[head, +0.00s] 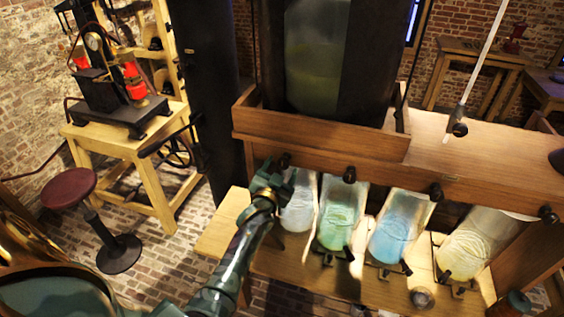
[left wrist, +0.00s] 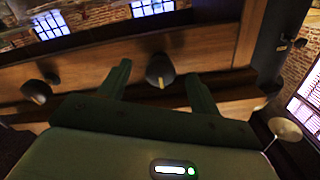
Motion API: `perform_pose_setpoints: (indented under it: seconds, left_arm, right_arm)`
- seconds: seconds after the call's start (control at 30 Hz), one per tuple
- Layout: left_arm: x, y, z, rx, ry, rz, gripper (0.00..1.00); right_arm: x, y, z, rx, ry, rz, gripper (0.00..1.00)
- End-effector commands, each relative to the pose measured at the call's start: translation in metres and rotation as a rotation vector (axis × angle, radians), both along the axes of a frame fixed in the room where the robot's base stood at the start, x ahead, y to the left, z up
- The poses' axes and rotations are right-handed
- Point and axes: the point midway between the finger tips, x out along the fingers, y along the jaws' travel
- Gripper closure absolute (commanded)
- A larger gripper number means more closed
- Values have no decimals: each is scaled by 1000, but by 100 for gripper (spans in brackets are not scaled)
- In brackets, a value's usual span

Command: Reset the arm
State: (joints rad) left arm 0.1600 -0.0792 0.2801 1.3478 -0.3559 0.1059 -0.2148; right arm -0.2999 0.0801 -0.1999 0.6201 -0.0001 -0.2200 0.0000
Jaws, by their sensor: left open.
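My left gripper (head: 276,180) is raised in front of the wooden cabinet, at the left end of the row of jars, above the lower bench. In the left wrist view my left gripper (left wrist: 157,82) has its two fingers apart, with nothing held between them. A dark knob (left wrist: 160,70) on the wooden front shows in the gap between the fingers; I cannot tell whether they touch it.
Glass jars with pale, green (head: 338,215), blue (head: 398,227) and yellowish (head: 477,246) contents stand below the wooden cabinet (head: 320,140), close to my left gripper. A red stool (head: 69,189) and a wooden table (head: 125,140) stand left, with open brick floor between.

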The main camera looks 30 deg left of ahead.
Motion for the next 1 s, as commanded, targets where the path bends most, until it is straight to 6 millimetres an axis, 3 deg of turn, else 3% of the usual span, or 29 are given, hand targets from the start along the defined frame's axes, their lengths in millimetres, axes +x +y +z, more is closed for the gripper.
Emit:
perform_pose_setpoints:
  seconds: [0.2, 0.77, 0.87, 0.97, 1.0]
  left_arm:
    - [-20, -5, 2, 1, -1, 0, 36]
    - [-21, -4, -5, -26, 15, 4, 36]
    - [-24, -14, -38, -96, 97, -5, 36]
    - [-38, -36, -109, -166, 235, -37, 36]
    - [-49, -45, -144, -189, 297, -49, 36]
  right_arm:
    - [0, 0, 14, 0, 0, 0, 64]
    - [0, 0, 12, 0, 0, 0, 64]
    - [0, 0, 12, 0, 0, 0, 64]
    - [0, 0, -2, 0, 0, 0, 64]
    - [0, 0, -13, 1, 0, 0, 64]
